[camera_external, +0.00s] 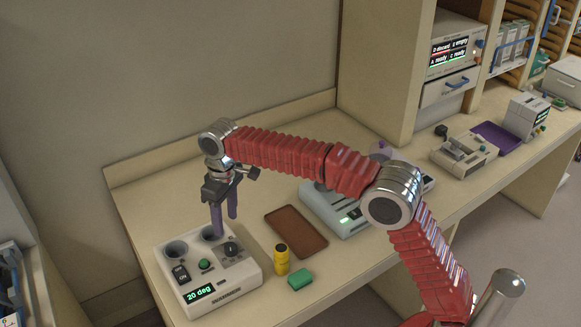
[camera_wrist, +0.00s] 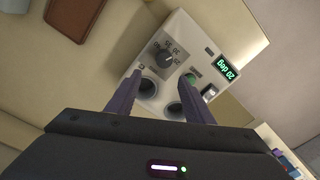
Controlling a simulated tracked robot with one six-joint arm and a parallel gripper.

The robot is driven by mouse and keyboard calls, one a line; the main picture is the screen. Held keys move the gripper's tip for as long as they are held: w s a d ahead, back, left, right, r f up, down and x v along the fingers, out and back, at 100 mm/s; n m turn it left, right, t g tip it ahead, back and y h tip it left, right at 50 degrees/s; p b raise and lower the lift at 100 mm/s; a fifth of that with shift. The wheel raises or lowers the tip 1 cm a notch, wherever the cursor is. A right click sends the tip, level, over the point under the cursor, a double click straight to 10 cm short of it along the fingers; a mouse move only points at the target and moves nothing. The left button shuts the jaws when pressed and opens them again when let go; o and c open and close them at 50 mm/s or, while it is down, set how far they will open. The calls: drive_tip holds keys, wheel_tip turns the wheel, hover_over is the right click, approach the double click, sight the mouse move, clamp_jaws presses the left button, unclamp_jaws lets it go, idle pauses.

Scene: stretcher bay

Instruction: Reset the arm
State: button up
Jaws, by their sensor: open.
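My red-sleeved arm reaches left across the counter in the external view. My gripper (camera_external: 225,218) points down with its two purple fingers apart and nothing visible between them. It is over the back right part of a white device (camera_external: 228,283) with two round wells, a dial and a display reading "20 deg". One fingertip overlaps the right well in the picture; I cannot tell whether it touches. In the wrist view my gripper (camera_wrist: 158,92) is open above the same device (camera_wrist: 185,60), with its wells between and near the fingers.
A yellow bottle (camera_external: 281,260) and a green block (camera_external: 300,281) stand right of the device. A brown tray (camera_external: 296,231) lies behind them. A grey-white instrument (camera_external: 335,212) is partly hidden by my arm. A shelf unit (camera_external: 385,60) and more equipment (camera_external: 465,153) stand at the right.

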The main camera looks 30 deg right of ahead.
drive_tip(key=s+d+f+m+t, duration=0.2)
drive_tip(key=s+d+m+t, duration=0.3)
drive_tip(key=s+d, duration=2.3)
drive_tip(key=shift+d+m+h, duration=0.3)
drive_tip(key=shift+d+m, duration=0.4)
drive_tip(key=shift+d, duration=1.1)
